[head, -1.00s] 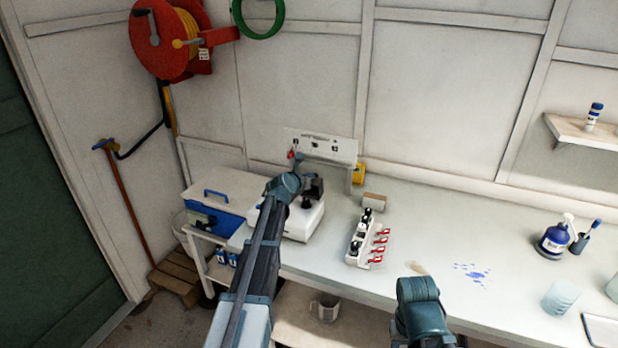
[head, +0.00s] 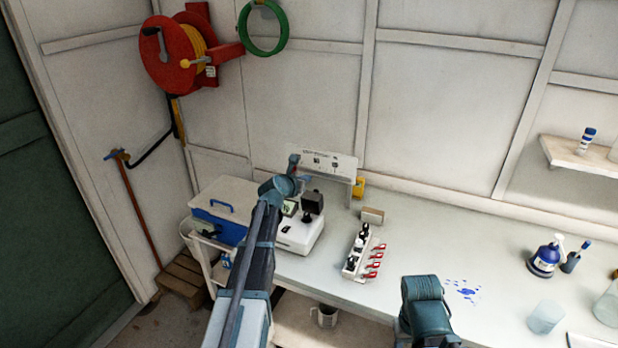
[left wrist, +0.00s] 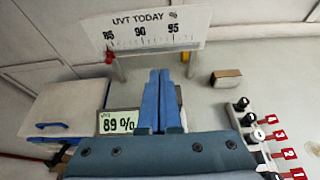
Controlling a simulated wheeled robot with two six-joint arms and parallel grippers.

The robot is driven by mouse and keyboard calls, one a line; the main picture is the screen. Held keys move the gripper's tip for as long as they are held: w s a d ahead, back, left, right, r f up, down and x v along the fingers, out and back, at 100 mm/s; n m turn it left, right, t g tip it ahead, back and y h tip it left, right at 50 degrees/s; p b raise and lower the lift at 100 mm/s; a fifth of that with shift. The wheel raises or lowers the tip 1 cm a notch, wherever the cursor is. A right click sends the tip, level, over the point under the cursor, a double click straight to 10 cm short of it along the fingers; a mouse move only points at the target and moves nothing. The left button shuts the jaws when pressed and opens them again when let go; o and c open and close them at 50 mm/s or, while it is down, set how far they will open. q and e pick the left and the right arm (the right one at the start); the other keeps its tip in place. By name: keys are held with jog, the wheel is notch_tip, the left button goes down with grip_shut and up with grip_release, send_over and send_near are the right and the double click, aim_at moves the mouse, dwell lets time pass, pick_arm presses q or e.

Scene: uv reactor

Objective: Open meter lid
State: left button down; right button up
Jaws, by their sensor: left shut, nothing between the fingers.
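The meter (head: 300,236) is a white box on the bench, left of centre in the head view. A black upright part (head: 313,202), perhaps its lid, stands on top. Its display (left wrist: 118,122) reads 89 % in the left wrist view. My left gripper (head: 306,179) is shut and empty, over the back of the meter. In the left wrist view its blue fingers (left wrist: 159,72) are together and hide most of the meter's top. I cannot tell whether they touch it. My right arm shows at the lower centre, but its gripper does not.
A "UVT TODAY" scale board (left wrist: 145,28) stands behind the meter. A strip of black knobs with red numbered tags (head: 357,252) lies to the right, near a small box (head: 372,215). A blue-and-white cooler (head: 222,212) is left. The bench's middle right is mostly clear.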

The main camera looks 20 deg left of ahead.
pick_arm(q)
jog(key=b, duration=0.9)
send_near(305, 215)
jog(key=s+r, duration=0.4)
jog(key=b+x, duration=0.3)
jog(key=x, duration=0.7)
jog(key=shift+w+a+r+b, duration=0.15)
jog(key=shift+b, duration=0.15)
jog(key=shift+w+r+p, duration=0.2)
jog(key=shift+w, duration=0.35)
jog(key=shift+w+r+p, duration=0.15)
jog(key=shift+w+p, duration=0.05)
jog(key=shift+w, duration=0.35)
jog(key=shift+w+r, duration=0.15)
jog(key=shift+w, duration=0.6)
